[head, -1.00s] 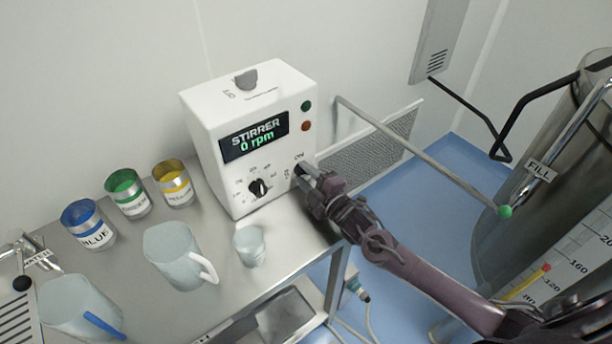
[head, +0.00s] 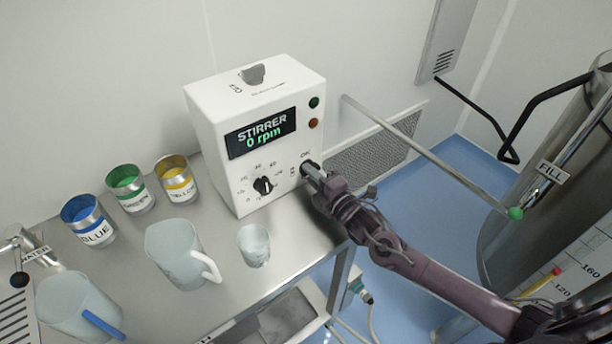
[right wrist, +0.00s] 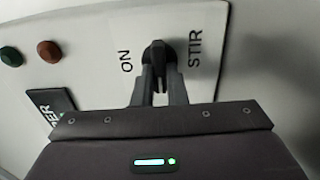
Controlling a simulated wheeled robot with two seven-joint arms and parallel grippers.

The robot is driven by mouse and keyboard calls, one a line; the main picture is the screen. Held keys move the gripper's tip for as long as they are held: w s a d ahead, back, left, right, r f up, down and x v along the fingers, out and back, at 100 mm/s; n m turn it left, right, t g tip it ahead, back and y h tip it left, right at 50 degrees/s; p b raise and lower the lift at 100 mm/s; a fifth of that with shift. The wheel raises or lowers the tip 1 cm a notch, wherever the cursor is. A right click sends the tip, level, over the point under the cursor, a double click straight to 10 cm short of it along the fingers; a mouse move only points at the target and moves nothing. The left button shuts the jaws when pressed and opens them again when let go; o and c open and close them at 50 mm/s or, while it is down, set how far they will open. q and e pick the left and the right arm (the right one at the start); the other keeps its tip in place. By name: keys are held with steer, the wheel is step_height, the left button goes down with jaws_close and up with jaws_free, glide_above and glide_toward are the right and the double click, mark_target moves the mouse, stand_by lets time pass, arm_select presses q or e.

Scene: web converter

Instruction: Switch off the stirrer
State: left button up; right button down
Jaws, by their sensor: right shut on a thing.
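The stirrer box (head: 215,125) is white and stands on the steel table against the wall. Its display (head: 260,134) reads "STIRRER 0 rpm". A black dial (head: 263,186) sits low on its front. My right gripper (head: 313,172) is at the lower right of the front, at the ON/STIR switch knob. In the right wrist view the dark switch knob (right wrist: 158,52) lies between the "ON" and "STIR" labels, and my right gripper (right wrist: 160,75) is shut on it. The fingers partly hide the knob, so its exact setting is hard to read. My left gripper is not in view.
Blue (head: 88,220), green (head: 130,189) and yellow (head: 176,180) cans stand left of the box. A jug (head: 178,252), a small beaker (head: 254,245) and another jug (head: 78,305) are in front.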

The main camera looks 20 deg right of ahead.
steer(key=shift+d+f, duration=0.1)
steer(key=shift+d, duration=0.15)
steer(key=c, duration=1.8)
jaws_free()
steer(key=shift+o, duration=1.3)
steer(key=shift+s+d, duration=0.2)
steer(key=shift+o, duration=0.4)
steer(key=shift+s+d, duration=0.1)
steer(key=shift+s, duration=0.05)
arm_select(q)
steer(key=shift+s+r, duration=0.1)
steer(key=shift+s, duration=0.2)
arm_select(e)
steer(key=shift+s+r, duration=0.1)
steer(key=shift+r, duration=0.1)
steer(key=shift+a, duration=0.25)
